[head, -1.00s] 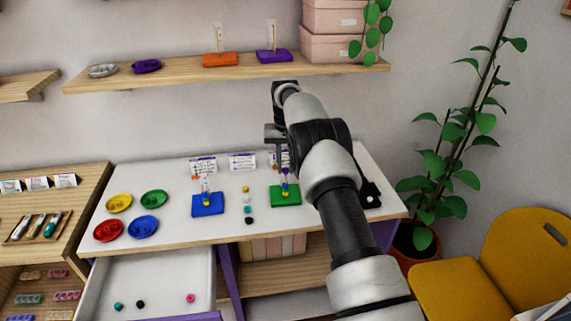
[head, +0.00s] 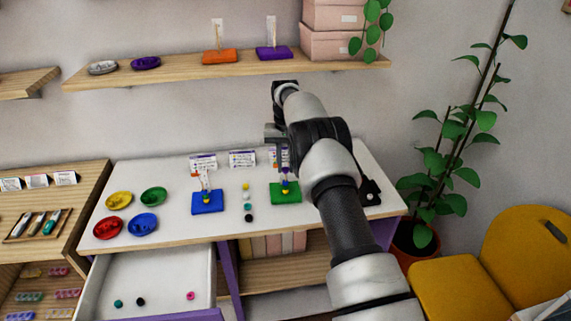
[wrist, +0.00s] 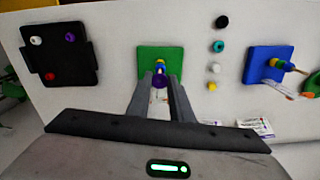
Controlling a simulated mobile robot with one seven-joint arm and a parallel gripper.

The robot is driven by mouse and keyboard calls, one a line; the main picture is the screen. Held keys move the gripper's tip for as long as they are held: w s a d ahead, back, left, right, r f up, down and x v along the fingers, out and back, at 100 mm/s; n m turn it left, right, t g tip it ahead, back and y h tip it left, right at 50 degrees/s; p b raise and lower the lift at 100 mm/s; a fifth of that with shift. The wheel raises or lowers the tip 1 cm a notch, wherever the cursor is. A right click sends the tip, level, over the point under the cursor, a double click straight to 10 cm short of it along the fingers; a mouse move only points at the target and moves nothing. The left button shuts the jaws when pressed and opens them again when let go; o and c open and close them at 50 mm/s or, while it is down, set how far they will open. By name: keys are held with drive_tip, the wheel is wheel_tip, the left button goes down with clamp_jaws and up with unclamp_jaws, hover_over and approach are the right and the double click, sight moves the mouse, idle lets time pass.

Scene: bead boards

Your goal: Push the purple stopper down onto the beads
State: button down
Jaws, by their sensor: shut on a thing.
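My gripper (wrist: 160,82) is shut on the purple stopper (wrist: 162,79), which is around the post of the green board. The green board (wrist: 175,54) lies on the white tabletop, and yellow and blue beads (wrist: 160,66) sit low on its post. In the head view the green board (head: 293,198) is partly beside my arm, and my gripper (head: 285,168) is above it. The fingers hide part of the post, and whether the stopper touches the top bead cannot be told.
A blue board (head: 208,207) with its own beaded post stands to the left. Several loose beads (head: 248,207) lie in a row between the boards. A black tray (wrist: 58,60) with loose pieces lies on the other side. Coloured dishes (head: 143,225) stand farther left.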

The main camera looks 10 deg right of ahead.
sight(286, 173)
drive_tip(key=shift+f, duration=0.45)
idle(0.5)
drive_tip(key=shift+f, duration=0.3)
drive_tip(key=shift+f+b, duration=0.2)
drive_tip(key=shift+b, duration=0.1)
drive_tip(key=shift+f+b, duration=0.45)
drive_tip(key=shift+f, duration=0.45)
drive_tip(key=c, duration=1.5)
unclamp_jaws()
drive_tip(key=shift+r, duration=0.1)
